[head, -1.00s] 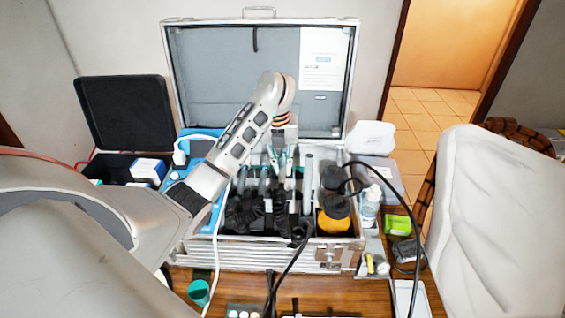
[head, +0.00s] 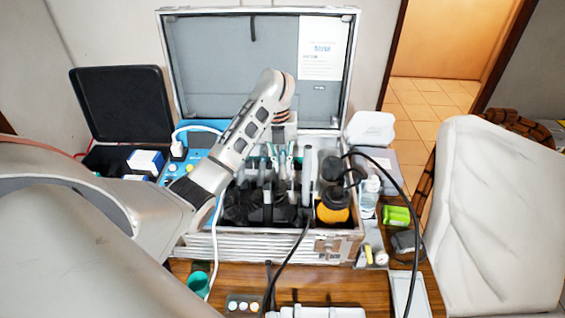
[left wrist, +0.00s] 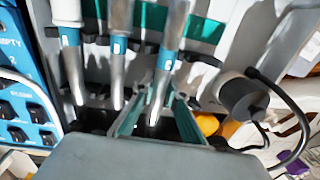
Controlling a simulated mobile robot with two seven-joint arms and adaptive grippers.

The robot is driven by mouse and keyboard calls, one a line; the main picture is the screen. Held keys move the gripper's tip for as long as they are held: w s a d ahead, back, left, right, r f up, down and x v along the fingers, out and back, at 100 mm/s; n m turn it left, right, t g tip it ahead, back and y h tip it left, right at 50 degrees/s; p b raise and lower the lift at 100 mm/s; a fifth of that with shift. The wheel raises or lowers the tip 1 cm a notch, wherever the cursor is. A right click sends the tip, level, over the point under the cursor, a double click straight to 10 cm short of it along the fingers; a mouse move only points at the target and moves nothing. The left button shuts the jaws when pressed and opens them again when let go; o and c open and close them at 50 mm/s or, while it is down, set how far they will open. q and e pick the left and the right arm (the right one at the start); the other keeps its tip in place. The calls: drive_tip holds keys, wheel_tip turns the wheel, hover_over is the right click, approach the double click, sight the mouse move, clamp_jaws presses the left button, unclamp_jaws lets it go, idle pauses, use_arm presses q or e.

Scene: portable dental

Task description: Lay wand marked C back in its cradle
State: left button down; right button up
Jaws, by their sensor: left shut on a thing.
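My left gripper (head: 282,158) reaches down into the open metal case (head: 200,247). In the left wrist view its teal fingers (left wrist: 160,98) close on both sides of a silver wand (left wrist: 173,35) with a teal band and a small label. Dark cradle notches (left wrist: 150,47) cross behind the wands. I cannot tell whether the held wand rests in a notch. My right gripper is not in view.
A blue control panel (left wrist: 22,105) lies left of the wands. A yellow-bodied, black-topped bottle (head: 332,207) stands at the case's right, with a black cable (head: 405,190) looping past it. The raised case lid (head: 230,65) stands behind. A green cup (head: 198,281) is in front.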

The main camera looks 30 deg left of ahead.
use_arm(q)
drive_tip(key=shift+f, duration=0.45)
idle(0.6)
drive_tip(key=shift+f, duration=0.65)
idle(0.4)
drive_tip(key=c, duration=2)
unclamp_jaws()
drive_tip(key=shift+o, duration=0.2)
drive_tip(key=shift+f, duration=0.1)
drive_tip(key=shift+a+r, duration=0.15)
drive_tip(key=shift+r, duration=1.65)
drive_tip(key=shift+a+r, duration=0.15)
drive_tip(key=shift+r, duration=1.6)
drive_tip(key=shift+s+r, duration=0.1)
drive_tip(key=shift+r, duration=0.4)
drive_tip(key=shift+s+f, duration=0.1)
